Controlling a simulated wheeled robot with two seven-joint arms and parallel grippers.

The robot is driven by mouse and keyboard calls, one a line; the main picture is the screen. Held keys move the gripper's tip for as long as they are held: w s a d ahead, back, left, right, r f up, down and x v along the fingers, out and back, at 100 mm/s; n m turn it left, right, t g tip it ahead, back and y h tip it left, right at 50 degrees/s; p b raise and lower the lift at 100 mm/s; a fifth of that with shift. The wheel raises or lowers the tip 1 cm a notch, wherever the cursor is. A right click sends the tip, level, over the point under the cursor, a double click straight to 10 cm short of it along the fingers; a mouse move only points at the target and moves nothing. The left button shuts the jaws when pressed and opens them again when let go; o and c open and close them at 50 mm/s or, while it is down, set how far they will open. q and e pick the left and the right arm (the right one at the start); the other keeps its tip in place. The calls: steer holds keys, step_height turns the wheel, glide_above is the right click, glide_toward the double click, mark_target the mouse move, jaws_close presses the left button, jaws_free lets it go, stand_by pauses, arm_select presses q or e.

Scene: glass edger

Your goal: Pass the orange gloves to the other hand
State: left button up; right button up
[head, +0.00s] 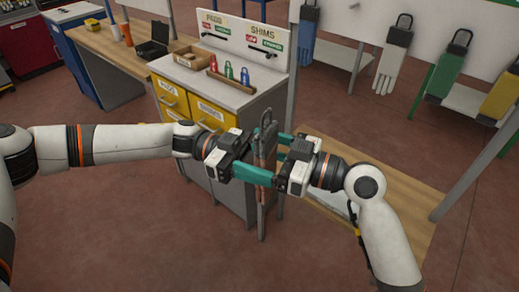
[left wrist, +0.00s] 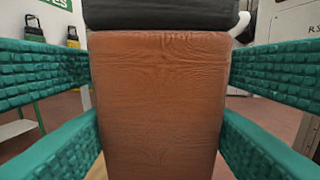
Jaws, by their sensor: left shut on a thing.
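The orange gloves (head: 266,150) hang upright between my two grippers in the head view, seen nearly edge-on. In the left wrist view the orange gloves (left wrist: 158,105) fill the middle, with a black band above the orange face. My left gripper (head: 256,160) comes from the left and is shut on them, teal fingers along their side edges. My right gripper (head: 279,157) faces it from the right, close against the gloves. Its fingers overlap the left ones in view, so I cannot tell whether it grips them. The contact there is partly hidden.
A grey cabinet (head: 205,140) with yellow drawers and coloured bottles stands behind the gloves. A wooden workbench (head: 105,43) is at the back left. Gloves, including a white one (head: 392,62), hang at a rack on the right. A low wooden-topped surface (head: 400,190) lies beyond my right arm.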

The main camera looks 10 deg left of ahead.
steer(key=c, duration=0.9)
arm_select(q)
steer(key=o, duration=1.1)
steer(key=shift+c, duration=0.2)
steer(key=shift+a, duration=0.1)
